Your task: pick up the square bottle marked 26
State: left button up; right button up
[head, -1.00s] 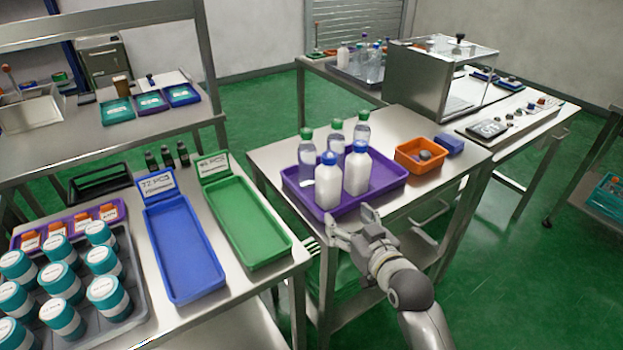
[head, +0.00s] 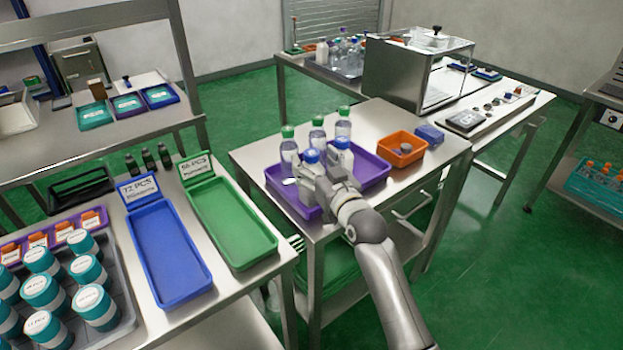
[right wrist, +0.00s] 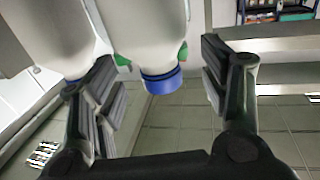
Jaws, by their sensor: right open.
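Two white bottles with blue caps, one on the left (head: 311,167) and one on the right (head: 345,157), stand upright at the front of the purple tray (head: 374,176). My right gripper (head: 325,174) is open in front of them and hides much of their bodies. In the right wrist view one white bottle (right wrist: 147,35) with a blue cap shows between the open fingers (right wrist: 160,68), with gaps on both sides. The other white bottle (right wrist: 42,35) is beyond the left finger. No number 26 is readable on either. My left gripper is not in view.
Several clear bottles with green caps (head: 317,135) stand behind the white ones. An orange bin (head: 402,159) and a blue box (head: 430,134) are right of the tray. Blue (head: 170,255) and green (head: 232,225) trays lie on the table at left.

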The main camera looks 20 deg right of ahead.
jog(key=shift+w+a, duration=0.2)
jog(key=shift+w, duration=1)
jog(key=shift+c, duration=0.3)
jog(key=shift+s+f, duration=0.1)
grip_shut()
